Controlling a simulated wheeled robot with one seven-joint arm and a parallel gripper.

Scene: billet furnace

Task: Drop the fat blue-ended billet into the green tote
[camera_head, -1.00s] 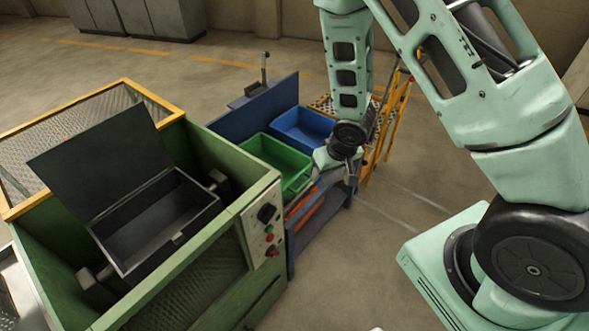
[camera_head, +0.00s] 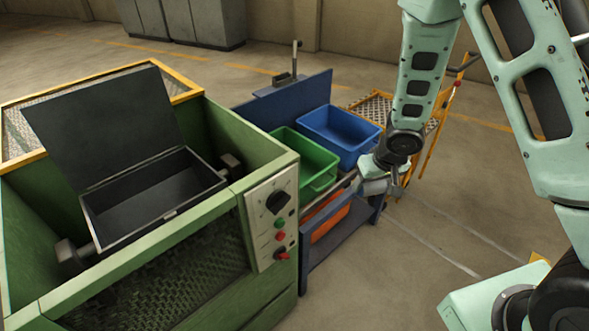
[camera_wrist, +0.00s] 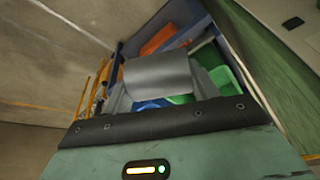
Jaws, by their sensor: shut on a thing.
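My gripper (camera_head: 382,184) is at the front right corner of the blue workbench, right of the green tote (camera_head: 322,184) and outside its rim. In the wrist view a thick plain grey cylinder, the billet (camera_wrist: 158,78), lies across my gripper (camera_wrist: 160,85), which is shut on it. No blue end shows on it, so its end colour cannot be told. The green tote also shows in the wrist view (camera_wrist: 222,80), beyond the billet and partly hidden by it. In the head view the green tote is open-topped; the part of its floor that I see looks empty.
A blue tote (camera_head: 338,143) stands behind the green one, and an orange bin (camera_head: 330,224) is on the lower shelf. The blue bench back panel (camera_head: 300,98) rises behind. A green furnace cabinet (camera_head: 225,150) stands left. A yellow trolley (camera_head: 440,110) is behind my arm.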

